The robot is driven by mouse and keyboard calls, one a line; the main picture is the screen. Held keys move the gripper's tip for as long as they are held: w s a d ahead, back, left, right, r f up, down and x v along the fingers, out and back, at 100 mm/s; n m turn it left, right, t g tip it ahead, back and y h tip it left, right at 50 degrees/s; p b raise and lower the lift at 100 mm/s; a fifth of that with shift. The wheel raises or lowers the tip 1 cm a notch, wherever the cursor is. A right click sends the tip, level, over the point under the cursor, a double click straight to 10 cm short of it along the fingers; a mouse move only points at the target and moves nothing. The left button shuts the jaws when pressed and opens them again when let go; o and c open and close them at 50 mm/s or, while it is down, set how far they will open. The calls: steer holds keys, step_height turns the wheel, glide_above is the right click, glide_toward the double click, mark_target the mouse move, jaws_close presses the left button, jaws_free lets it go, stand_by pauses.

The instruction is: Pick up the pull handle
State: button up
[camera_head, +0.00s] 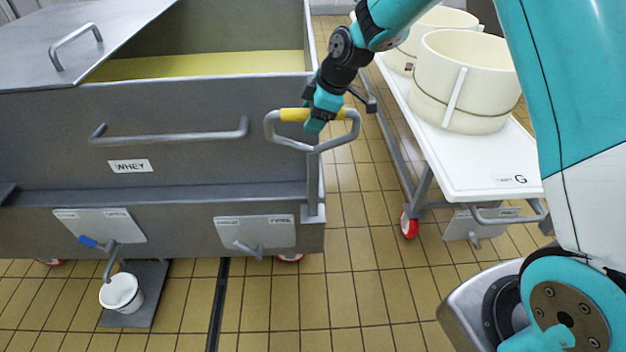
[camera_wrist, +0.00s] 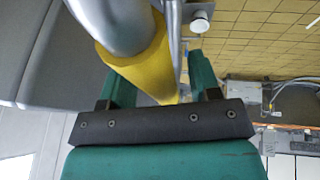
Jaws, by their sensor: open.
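The pull handle (camera_head: 314,143) is a grey Y-shaped metal loop with a yellow grip bar across its top. It stands upright at the right front corner of the grey whey vat (camera_head: 200,165). My gripper (camera_head: 316,122) is at the right half of the yellow grip and hides part of it. In the wrist view, the yellow grip (camera_wrist: 145,65) reaches into the space between the two green fingers (camera_wrist: 162,75). The fingers are open; whether they touch the grip I cannot tell.
A white-topped trolley (camera_head: 465,165) with cream tubs (camera_head: 462,75) stands to the right. The vat's side bar (camera_head: 170,138) is left of the handle. A white bucket (camera_head: 121,292) sits below the vat. The tiled floor (camera_head: 350,290) in front is mostly clear.

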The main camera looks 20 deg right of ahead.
steer(key=shift+f, duration=0.25)
stand_by(0.3)
jaws_close()
steer(key=shift+w+r, duration=0.1)
